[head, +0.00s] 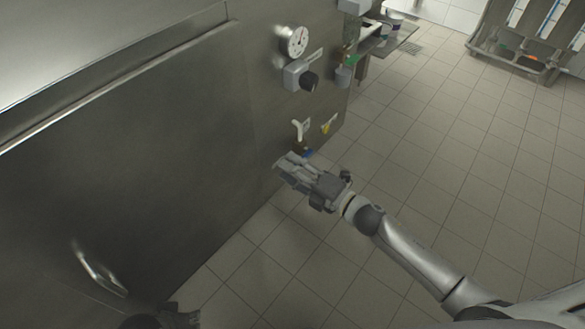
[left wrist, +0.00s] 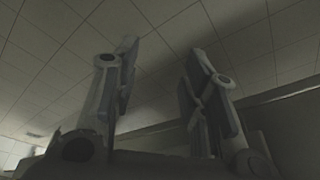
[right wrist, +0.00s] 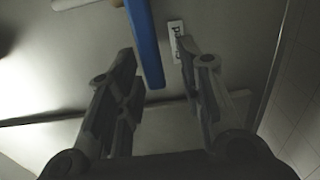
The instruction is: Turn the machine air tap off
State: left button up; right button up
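A blue tap handle (head: 308,153) shows low on the steel machine's front, partly hidden by my right gripper (head: 286,168). In the right wrist view the blue handle (right wrist: 145,45) is a long bar that reaches down to the gap between the fingertips (right wrist: 155,65). The right fingers are apart and the bar is not clamped. A white label (right wrist: 174,43) with dark lettering, not fully readable, is beside the bar. My left gripper (head: 178,318) is at the bottom edge of the head view; the left wrist view shows its fingers (left wrist: 160,70) apart with nothing between them.
A metal door handle (head: 98,270) sticks out at lower left. The tiled floor (head: 450,150) at right is clear.

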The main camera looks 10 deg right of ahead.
jog(key=shift+d, duration=0.1)
jog(key=v, duration=1.2)
dwell(0.4)
